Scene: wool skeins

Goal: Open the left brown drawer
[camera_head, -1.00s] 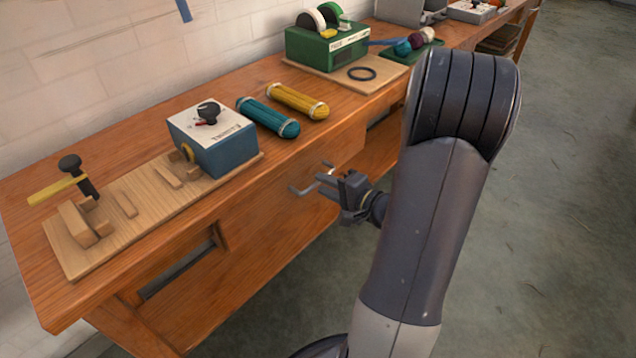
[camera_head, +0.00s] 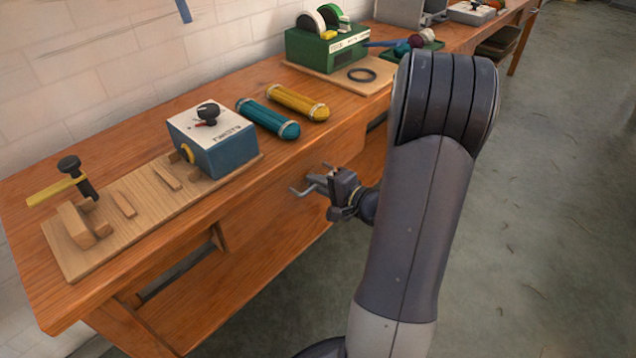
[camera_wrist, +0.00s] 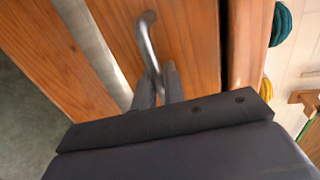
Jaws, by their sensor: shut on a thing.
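The brown drawer's wooden front (camera_head: 262,207) sits under the bench top and looks closed, near flush with the bench. Its grey metal bar handle (camera_head: 297,191) stands out from the front. My gripper (camera_head: 318,184) is at the handle, its fingers shut on it. In the wrist view the fingers (camera_wrist: 160,86) close on the lower part of the handle (camera_wrist: 147,38), with the drawer front (camera_wrist: 190,45) just behind. The handle's gripped end is hidden between the fingers.
On the wooden bench (camera_head: 120,130) stand a blue-and-white box (camera_head: 215,145) on a board, teal (camera_head: 268,118) and yellow (camera_head: 298,102) skeins, and a green machine (camera_head: 325,48). A lower shelf (camera_head: 230,275) runs below. The floor (camera_head: 550,220) to the right is clear.

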